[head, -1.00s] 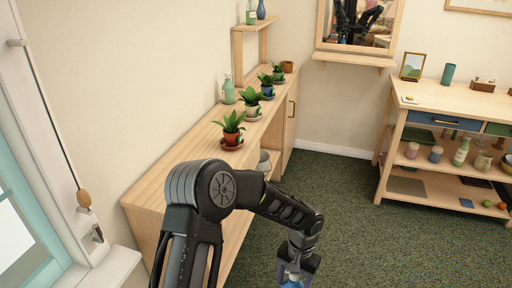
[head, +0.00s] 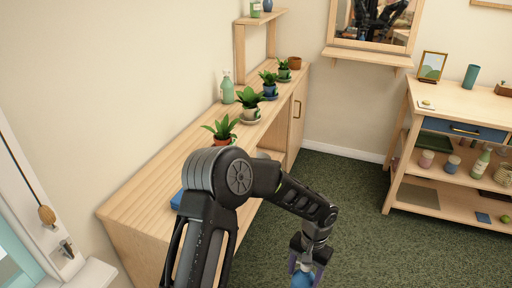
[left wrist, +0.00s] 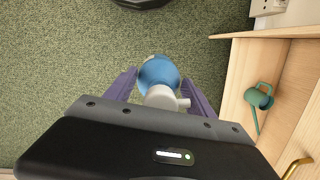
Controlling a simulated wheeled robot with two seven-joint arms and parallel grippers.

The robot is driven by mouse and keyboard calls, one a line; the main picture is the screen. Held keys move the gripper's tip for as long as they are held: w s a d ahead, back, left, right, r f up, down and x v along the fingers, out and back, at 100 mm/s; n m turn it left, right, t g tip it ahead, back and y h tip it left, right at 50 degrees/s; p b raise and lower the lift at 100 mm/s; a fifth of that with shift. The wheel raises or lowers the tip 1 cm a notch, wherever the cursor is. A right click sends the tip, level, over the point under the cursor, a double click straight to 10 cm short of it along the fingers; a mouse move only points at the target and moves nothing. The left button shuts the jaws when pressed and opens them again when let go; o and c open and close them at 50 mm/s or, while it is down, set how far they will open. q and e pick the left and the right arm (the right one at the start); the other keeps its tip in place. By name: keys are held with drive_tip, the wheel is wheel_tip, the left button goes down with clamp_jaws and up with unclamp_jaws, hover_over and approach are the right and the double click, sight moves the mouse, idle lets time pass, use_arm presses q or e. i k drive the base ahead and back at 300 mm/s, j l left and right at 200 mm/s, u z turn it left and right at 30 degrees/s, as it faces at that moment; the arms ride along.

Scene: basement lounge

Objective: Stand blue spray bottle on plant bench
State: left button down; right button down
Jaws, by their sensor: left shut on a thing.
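The blue spray bottle (left wrist: 158,74) with a white spray head is between the fingers of my left gripper (left wrist: 160,90) in the left wrist view. My left gripper (head: 306,262) also shows at the bottom of the head view, shut on the blue bottle (head: 303,279), above the green carpet and right of the bench. The plant bench (head: 130,207) is a long light-wood cabinet along the left wall, with several potted plants along its top. My left arm hides part of its front. My right gripper is not in view.
A green spray bottle (head: 227,89) stands on the bench near the wall. A blue item (head: 177,199) lies on the bench beside my arm. The bench's near end has bare top. A wooden shelf cart (head: 440,205) stands at the right, with open carpet between.

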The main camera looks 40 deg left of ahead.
sight(173, 164)
drive_tip(key=i, duration=2.55)
drive_tip(key=u, duration=2.25)
